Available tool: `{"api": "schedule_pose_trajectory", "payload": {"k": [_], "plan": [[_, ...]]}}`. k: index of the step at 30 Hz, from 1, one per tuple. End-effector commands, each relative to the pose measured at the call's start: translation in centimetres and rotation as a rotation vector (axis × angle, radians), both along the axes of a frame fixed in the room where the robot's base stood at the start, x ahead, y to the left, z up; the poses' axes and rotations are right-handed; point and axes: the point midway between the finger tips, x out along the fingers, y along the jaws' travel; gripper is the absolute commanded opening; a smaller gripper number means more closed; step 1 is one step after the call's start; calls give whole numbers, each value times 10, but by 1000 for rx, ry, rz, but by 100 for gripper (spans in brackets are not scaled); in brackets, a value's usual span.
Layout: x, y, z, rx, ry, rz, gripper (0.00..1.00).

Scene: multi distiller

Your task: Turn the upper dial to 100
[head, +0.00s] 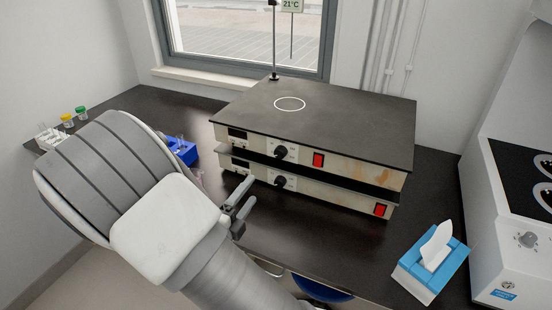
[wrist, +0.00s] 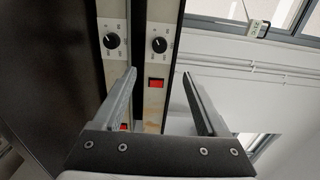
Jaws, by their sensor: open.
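Two stacked distiller heating units stand on the dark bench in the head view. The upper unit's front carries the black upper dial (head: 281,152), with a red switch (head: 318,160) to its right. The lower dial (head: 281,181) sits directly below on the lower unit. My gripper (head: 250,192) is open and empty, in front of and left of the units, apart from both dials. The wrist view is turned sideways; the upper dial (wrist: 159,45) is the right one, beyond the gap between my fingers (wrist: 159,73). The lower dial (wrist: 111,41) is left of it. The scale numbers are too small to read.
A blue tissue box (head: 432,262) stands at the front right of the bench. A white appliance (head: 510,230) is at the far right. A blue rack (head: 182,151) is behind my arm. A thin rod (head: 274,45) rises behind the units. Bare bench lies before them.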

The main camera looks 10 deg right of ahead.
Motion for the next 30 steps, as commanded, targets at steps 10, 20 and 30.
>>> {"api": "schedule_pose_trajectory", "payload": {"k": [10, 20, 30], "plan": [[58, -45, -1, 3, -2, -8, 75], [111, -83, -1, 4, -2, -6, 75], [131, -96, 0, 4, -1, -4, 75]]}}
